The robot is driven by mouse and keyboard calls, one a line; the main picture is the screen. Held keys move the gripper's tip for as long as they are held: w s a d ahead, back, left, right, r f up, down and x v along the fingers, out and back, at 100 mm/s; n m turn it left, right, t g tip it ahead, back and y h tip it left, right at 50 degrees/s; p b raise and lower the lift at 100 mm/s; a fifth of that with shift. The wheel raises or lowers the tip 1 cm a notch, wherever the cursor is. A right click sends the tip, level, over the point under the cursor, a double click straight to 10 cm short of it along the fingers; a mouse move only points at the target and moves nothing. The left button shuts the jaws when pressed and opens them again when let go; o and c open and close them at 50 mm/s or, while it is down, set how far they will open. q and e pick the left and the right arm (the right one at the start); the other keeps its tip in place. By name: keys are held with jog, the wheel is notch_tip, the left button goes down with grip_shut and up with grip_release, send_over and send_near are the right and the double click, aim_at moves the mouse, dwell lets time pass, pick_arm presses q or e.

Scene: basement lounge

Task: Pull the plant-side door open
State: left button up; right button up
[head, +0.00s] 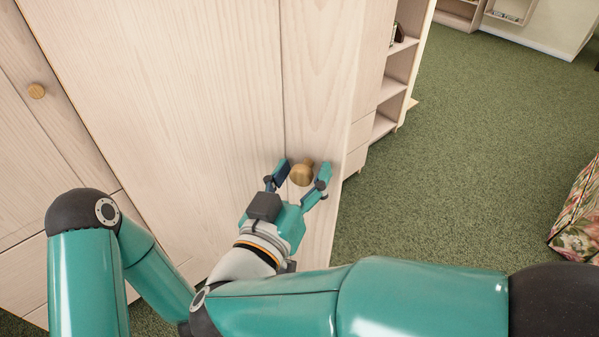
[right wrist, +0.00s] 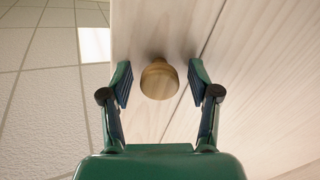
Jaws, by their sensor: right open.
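I cannot tell whether this door is fully closed. My right gripper (head: 303,172) is open, its fingers on either side of the knob. The right wrist view shows the knob (right wrist: 159,79) between the open fingers (right wrist: 160,84), with gaps on both sides. My left arm is at the lower left of the head view; its gripper is not visible.
Another wooden door with a round knob (head: 37,91) is at the left. Open shelves (head: 396,88) stand beyond the door's right edge. Green carpet (head: 480,150) is clear on the right, with a floral-patterned item (head: 578,232) at the far right edge.

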aim_at(310, 109)
notch_tip(310, 109, up, 10)
dwell(0.6)
